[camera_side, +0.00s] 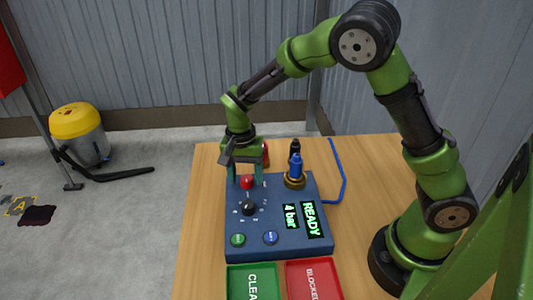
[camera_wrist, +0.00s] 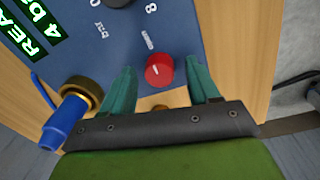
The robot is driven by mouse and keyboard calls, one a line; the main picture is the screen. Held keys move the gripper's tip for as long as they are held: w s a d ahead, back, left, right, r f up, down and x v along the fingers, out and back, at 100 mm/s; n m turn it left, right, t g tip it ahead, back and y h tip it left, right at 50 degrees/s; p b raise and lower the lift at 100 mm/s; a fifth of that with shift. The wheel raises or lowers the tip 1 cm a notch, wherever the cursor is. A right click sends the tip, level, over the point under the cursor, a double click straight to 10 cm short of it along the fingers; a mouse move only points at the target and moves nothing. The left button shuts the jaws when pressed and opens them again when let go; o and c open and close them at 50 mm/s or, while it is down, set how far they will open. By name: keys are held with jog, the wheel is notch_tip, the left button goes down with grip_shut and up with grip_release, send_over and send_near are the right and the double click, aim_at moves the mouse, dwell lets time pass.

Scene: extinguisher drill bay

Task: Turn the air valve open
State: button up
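A round red knob (camera_side: 247,182), which looks like the air valve, sits near the back left of the blue control box (camera_side: 243,247). In the wrist view the red knob (camera_wrist: 158,69) has a short white line on its top, and a white mark is printed on the panel beyond it. My gripper (camera_side: 246,176) points down over the knob. In the wrist view my gripper (camera_wrist: 160,72) has its green fingers apart, one on each side of the knob, with visible gaps. It holds nothing. The display (camera_side: 301,217) reads READY and 4 bar.
A black dial (camera_side: 248,207) with numbers sits in front of the knob. A blue nozzle (camera_side: 296,168) stands in a brass ring to the right, near a blue hose (camera_side: 342,175). Green (camera_side: 238,240) and blue (camera_side: 271,238) buttons and green and red trays (camera_side: 313,267) are at the front.

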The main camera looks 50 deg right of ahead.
aim_at(242, 177)
jog(key=shift+r, duration=0.1)
notch_tip(242, 177, up, 17)
jog(key=shift+w+a, duration=0.2)
jog(key=shift+w, duration=0.15)
dwell(0.4)
jog(key=s+d+r+n+t+y, duration=0.1)
jog(key=s+n+t, duration=0.2)
jog(key=s, duration=0.6)
jog(key=s+d+r+n+t+y, duration=0.1)
jog(key=s+n+t, duration=0.3)
jog(key=s, duration=0.5)
jog(key=shift+s+d+r+t, duration=0.2)
jog(key=shift+d+t, duration=0.2)
jog(key=shift+d, duration=0.35)
